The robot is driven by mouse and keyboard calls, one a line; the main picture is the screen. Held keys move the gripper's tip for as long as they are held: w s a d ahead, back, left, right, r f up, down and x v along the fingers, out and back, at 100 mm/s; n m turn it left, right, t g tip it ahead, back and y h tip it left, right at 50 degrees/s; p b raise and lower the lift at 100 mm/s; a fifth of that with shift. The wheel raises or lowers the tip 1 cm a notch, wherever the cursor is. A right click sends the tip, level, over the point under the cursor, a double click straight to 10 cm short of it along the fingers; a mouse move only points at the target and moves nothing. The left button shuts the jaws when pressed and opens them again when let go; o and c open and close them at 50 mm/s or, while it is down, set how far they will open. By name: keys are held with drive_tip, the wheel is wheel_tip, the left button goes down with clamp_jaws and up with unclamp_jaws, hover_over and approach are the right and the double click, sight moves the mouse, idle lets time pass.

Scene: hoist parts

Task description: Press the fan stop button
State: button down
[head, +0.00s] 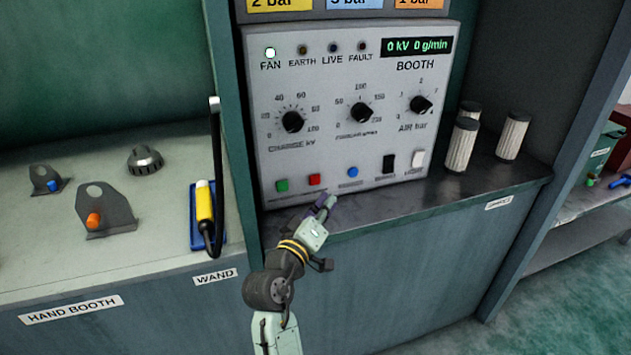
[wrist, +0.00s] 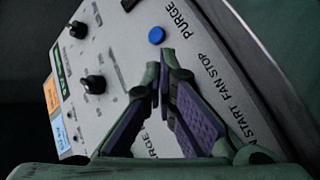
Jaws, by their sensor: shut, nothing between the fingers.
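The grey booth control panel (head: 345,110) has a row of buttons along its bottom edge: a green button (head: 282,186), a red button (head: 314,180) and a blue button (head: 352,172). The wrist view shows the label "START FAN STOP" (wrist: 205,85), with STOP on the side towards the blue button (wrist: 156,35). The red and green buttons are hidden there behind the fingers. My gripper (head: 330,202) is shut and empty, just below and in front of the red button. Its fingertips (wrist: 165,62) also show in the wrist view. I cannot tell whether they touch the panel.
The FAN lamp (head: 270,52) is lit. White filter cylinders (head: 461,145) stand on the right ledge.

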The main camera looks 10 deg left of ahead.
sight(319, 192)
drive_tip(key=shift+w+a, duration=0.4)
drive_tip(key=shift+w, duration=0.45)
drive_tip(key=shift+w+a, duration=0.35)
drive_tip(key=shift+w, duration=0.45)
drive_tip(key=shift+w, duration=0.1)
drive_tip(key=shift+w+a+b, duration=0.15)
drive_tip(key=shift+w+b, duration=0.1)
drive_tip(key=shift+b, duration=0.05)
drive_tip(key=shift+w+a, duration=0.15)
drive_tip(key=shift+w, duration=0.25)
idle(0.7)
drive_tip(key=shift+s, duration=0.15)
drive_tip(key=shift+s+d, duration=0.3)
drive_tip(key=shift+s, duration=0.35)
drive_tip(key=shift+s+d, duration=0.35)
drive_tip(key=shift+s, duration=0.4)
drive_tip(key=shift+s+d, duration=0.4)
drive_tip(key=shift+s, duration=0.35)
drive_tip(key=shift+s+d, duration=0.35)
drive_tip(key=shift+s, duration=0.4)
